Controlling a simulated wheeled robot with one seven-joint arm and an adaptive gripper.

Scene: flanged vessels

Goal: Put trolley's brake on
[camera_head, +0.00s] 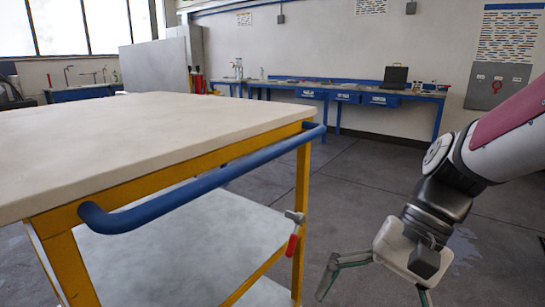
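The trolley (140,130) fills the left of the view, with a pale top, a yellow frame, a blue push handle (215,182) and a lower shelf (180,245). A small lever with a red grip (292,246) hangs down from a grey fitting (295,216) on the trolley's near right leg. I take this lever for the brake. My gripper (376,296) is at the lower right, to the right of the lever and apart from it. Its fingers are spread and point down, with nothing visible between them. The trolley's wheels are out of view.
A blue workbench (345,92) with several items runs along the back wall. A grey panel with a red switch (497,86) hangs at the right. The grey floor (375,170) between trolley and bench is clear.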

